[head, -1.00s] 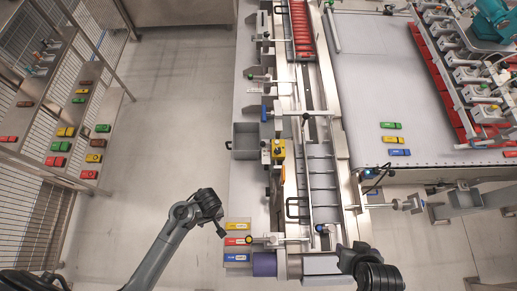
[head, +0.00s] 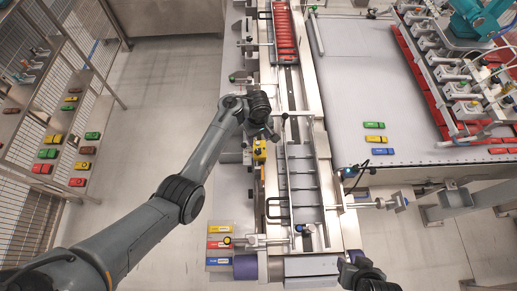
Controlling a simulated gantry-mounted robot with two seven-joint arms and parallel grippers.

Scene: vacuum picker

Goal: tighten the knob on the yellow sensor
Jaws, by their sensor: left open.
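The yellow sensor (head: 259,151) is mounted on the left side rail of the conveyor, near the middle of the head view. Its knob is too small and too covered to make out. My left gripper (head: 261,134) is just above the sensor in the picture, pointing down toward it, with its jaws open and nothing seen between them. I cannot tell whether it touches the sensor. The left wrist hides part of the rail there. My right gripper (head: 346,264) is at the bottom, right of the conveyor's near end; its jaws are not clear.
The conveyor (head: 303,200) holds a slatted frame with a black handle; a red-filled tray (head: 286,45) lies at its far end. Coloured packs (head: 219,244) lie at its near left. A wide grey table (head: 365,85) stands right. Clear floor (head: 165,85) lies left, before a shelf rack.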

